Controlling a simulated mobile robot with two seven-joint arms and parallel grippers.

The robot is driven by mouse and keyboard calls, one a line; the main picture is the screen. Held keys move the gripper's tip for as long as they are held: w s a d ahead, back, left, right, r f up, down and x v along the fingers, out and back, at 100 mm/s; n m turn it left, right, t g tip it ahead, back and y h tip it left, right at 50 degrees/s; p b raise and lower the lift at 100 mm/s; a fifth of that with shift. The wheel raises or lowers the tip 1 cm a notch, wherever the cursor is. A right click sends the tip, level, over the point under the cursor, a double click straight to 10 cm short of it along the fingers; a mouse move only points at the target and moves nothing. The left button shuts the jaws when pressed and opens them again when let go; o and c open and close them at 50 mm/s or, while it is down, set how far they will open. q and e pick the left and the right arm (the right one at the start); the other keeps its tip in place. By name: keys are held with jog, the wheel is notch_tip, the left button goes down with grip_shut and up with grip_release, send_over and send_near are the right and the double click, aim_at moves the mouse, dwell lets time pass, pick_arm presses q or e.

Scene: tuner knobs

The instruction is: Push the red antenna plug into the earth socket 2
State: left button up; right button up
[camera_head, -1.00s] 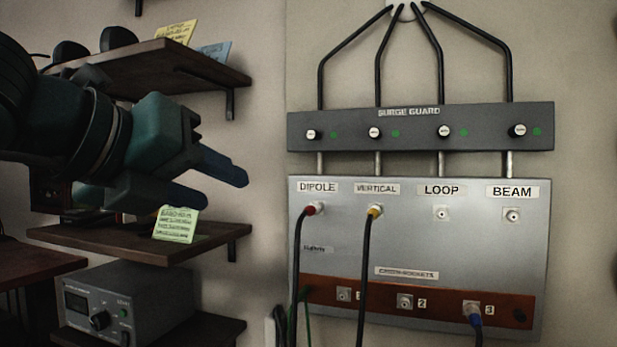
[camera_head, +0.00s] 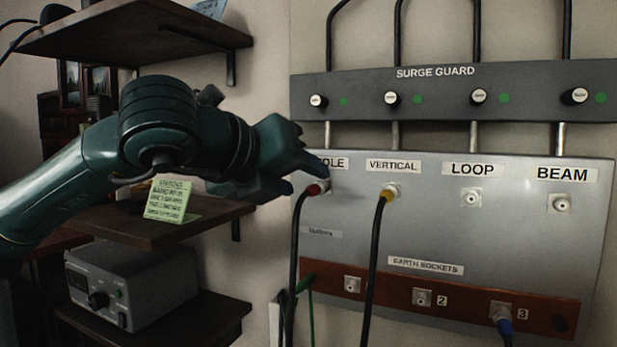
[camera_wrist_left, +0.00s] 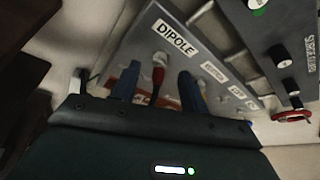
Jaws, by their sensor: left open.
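The red antenna plug (camera_head: 316,188) sits in the DIPOLE socket at the panel's upper left, with its black cable hanging down. My left gripper (camera_head: 304,181) is open at this plug. In the left wrist view the red plug (camera_wrist_left: 158,76) shows between the two blue fingers (camera_wrist_left: 158,89), with a gap on each side. Whether either finger touches it I cannot tell. Earth socket 2 (camera_head: 421,298) is empty, in the middle of the brown strip low on the panel. My right gripper is in neither view.
A blue plug (camera_head: 502,312) fills earth socket 3. Earth socket 1 (camera_head: 352,284) is empty. Shelves (camera_head: 130,40) and a grey radio box (camera_head: 135,285) stand left.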

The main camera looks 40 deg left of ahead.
aim_at(315, 184)
pick_arm(q)
jog(key=shift+x, duration=1.7)
jog(key=shift+c, duration=0.4)
grip_shut()
